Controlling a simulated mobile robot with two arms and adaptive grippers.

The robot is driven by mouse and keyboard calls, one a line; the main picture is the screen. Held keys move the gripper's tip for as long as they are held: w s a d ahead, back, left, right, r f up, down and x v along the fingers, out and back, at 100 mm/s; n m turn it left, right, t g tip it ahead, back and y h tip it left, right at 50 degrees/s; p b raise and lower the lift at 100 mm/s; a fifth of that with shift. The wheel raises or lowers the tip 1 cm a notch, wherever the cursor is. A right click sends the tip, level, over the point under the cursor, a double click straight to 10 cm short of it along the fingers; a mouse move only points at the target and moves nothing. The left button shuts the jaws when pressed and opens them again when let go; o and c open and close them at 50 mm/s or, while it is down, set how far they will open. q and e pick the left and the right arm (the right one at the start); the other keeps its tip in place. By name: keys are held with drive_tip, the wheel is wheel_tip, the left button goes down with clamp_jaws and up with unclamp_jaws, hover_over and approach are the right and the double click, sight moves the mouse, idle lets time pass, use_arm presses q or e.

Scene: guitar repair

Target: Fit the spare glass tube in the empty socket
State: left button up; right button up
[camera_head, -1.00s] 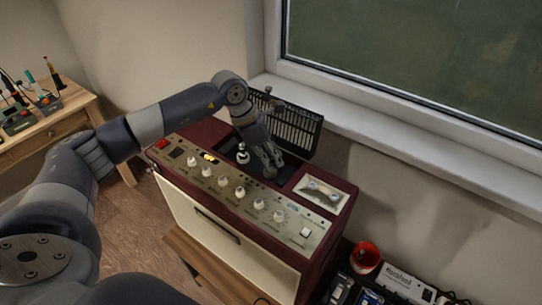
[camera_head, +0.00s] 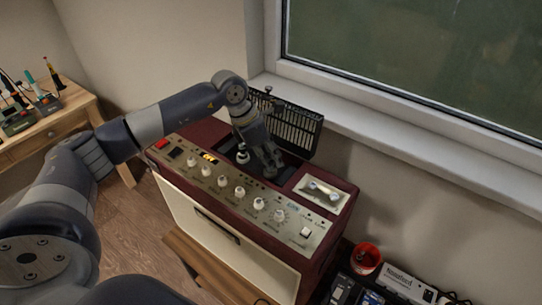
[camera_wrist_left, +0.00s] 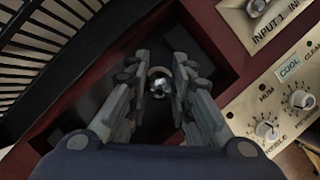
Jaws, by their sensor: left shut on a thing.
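The red amplifier (camera_head: 336,233) has an open dark bay in its top. My left gripper (camera_head: 271,166) points down into this bay and is shut on the glass tube (camera_wrist_left: 160,82), whose silvery round top shows between the fingers in the left wrist view (camera_wrist_left: 160,92). The tube's lower end and the socket beneath are hidden, so I cannot tell whether it is seated. Another tube (camera_head: 242,156) with a pale top stands in the bay to the left of the fingers. My right gripper is not in view.
A black slotted grille (camera_head: 300,128) stands raised behind the bay, near the window sill. A cream input plate (camera_head: 344,191) is right of the bay, and white knobs (camera_head: 240,192) line the front panel. A red cup (camera_head: 366,257) stands at lower right.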

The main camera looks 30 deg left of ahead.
use_arm(q)
drive_tip(key=shift+f+b, duration=0.55)
drive_tip(key=shift+f, duration=0.1)
drive_tip(key=o, duration=0.9)
drive_tip(key=shift+c, duration=0.2)
drive_tip(key=o, duration=0.4)
drive_tip(key=shift+r, duration=0.2)
drive_tip(key=shift+r+p, duration=2.25)
drive_tip(key=shift+r, duration=1.6)
